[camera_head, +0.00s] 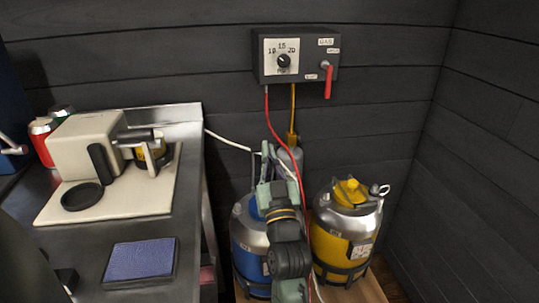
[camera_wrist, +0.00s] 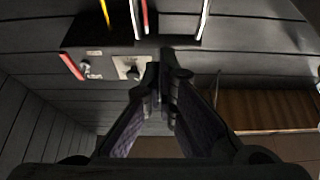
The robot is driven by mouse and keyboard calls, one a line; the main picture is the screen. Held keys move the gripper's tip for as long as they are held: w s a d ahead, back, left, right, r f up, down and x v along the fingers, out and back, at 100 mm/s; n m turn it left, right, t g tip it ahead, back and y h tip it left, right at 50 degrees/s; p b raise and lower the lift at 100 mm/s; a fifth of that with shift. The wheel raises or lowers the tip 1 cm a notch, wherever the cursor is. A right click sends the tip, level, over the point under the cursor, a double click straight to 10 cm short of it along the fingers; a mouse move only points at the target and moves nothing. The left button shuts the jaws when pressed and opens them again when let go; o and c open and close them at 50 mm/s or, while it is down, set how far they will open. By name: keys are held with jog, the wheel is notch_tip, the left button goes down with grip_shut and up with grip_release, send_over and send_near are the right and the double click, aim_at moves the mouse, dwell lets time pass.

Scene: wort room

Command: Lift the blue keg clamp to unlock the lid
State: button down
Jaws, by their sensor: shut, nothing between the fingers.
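The keg does not clearly show in the wrist view.
A yellow keg (camera_head: 330,240) stands close on the right of my arm. The gas panel (camera_head: 302,57) hangs above, with a red hose (camera_head: 272,125) running down by my arm. The metal counter (camera_head: 190,200) at left carries a beige machine (camera_head: 85,142).

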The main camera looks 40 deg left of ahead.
jog(key=shift+h, duration=0.3)
jog(key=p+x, duration=0.2)
jog(key=x, duration=0.1)
jog(key=p+x, duration=0.1)
jog(key=shift+w+a+f, duration=0.25)
jog(key=shift+w+a, duration=0.05)
jog(key=shift+a, duration=0.1)
jog(key=w+a+g+h+p, duration=0.1)
jog(key=a+p, duration=0.1)
jog(key=p, duration=0.1)
jog(key=shift+w, duration=0.4)
